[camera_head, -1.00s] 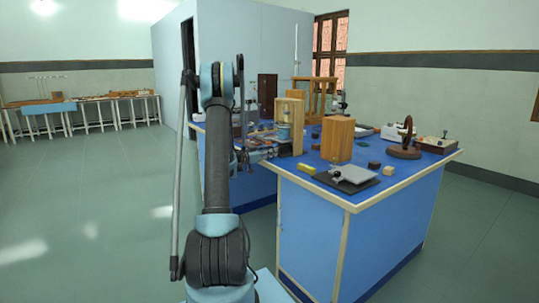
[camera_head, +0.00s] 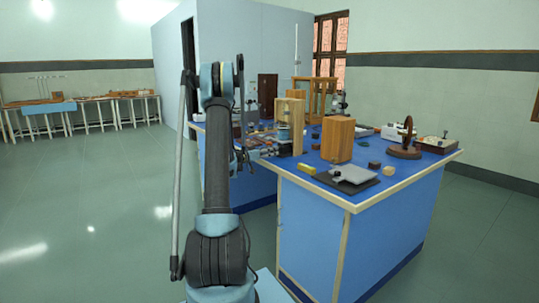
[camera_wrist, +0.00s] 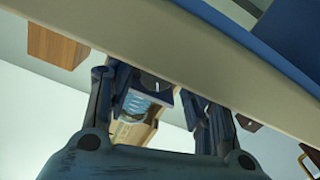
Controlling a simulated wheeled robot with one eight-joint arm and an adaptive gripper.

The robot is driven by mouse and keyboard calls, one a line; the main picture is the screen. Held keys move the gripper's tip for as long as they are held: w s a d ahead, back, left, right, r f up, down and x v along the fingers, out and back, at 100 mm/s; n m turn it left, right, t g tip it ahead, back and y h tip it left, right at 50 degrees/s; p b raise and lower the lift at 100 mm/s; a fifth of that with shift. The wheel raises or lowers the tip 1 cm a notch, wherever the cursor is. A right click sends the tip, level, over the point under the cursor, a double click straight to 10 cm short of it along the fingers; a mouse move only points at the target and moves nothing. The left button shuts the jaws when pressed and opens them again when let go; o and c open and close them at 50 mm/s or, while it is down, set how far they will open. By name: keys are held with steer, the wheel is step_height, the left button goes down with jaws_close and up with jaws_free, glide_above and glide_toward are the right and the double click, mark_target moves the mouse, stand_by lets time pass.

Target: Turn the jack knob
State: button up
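The jack (camera_head: 352,174) is a low stand with a pale flat top plate on a black base. It sits near the front edge of the blue bench top, and its small dark knob (camera_head: 336,173) shows at the left side. My gripper (camera_head: 243,157) is left of the jack and beyond the bench's left edge, partly hidden by my arm. In the wrist view my gripper (camera_wrist: 158,84) has its fingers apart, with no held object visible between them. The jack cannot be made out in the wrist view.
A cream bench edge (camera_wrist: 150,62) crosses close above the fingers in the wrist view. On the bench (camera_head: 400,178), a wooden block (camera_head: 338,140), a yellow block (camera_head: 306,169) and small pieces stand around the jack. Open floor (camera_head: 100,210) lies left.

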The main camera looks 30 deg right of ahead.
steer(key=shift+s, duration=0.1)
steer(key=a, duration=1.2)
steer(key=shift+s, duration=0.4)
steer(key=a+m, duration=0.4)
steer(key=a, duration=0.2)
steer(key=d, duration=1.7)
steer(key=shift+w+d+r, duration=0.1)
steer(key=shift+w+d, duration=0.25)
steer(key=shift+c, duration=0.4)
steer(key=shift+n, duration=0.3)
steer(key=c, duration=1)
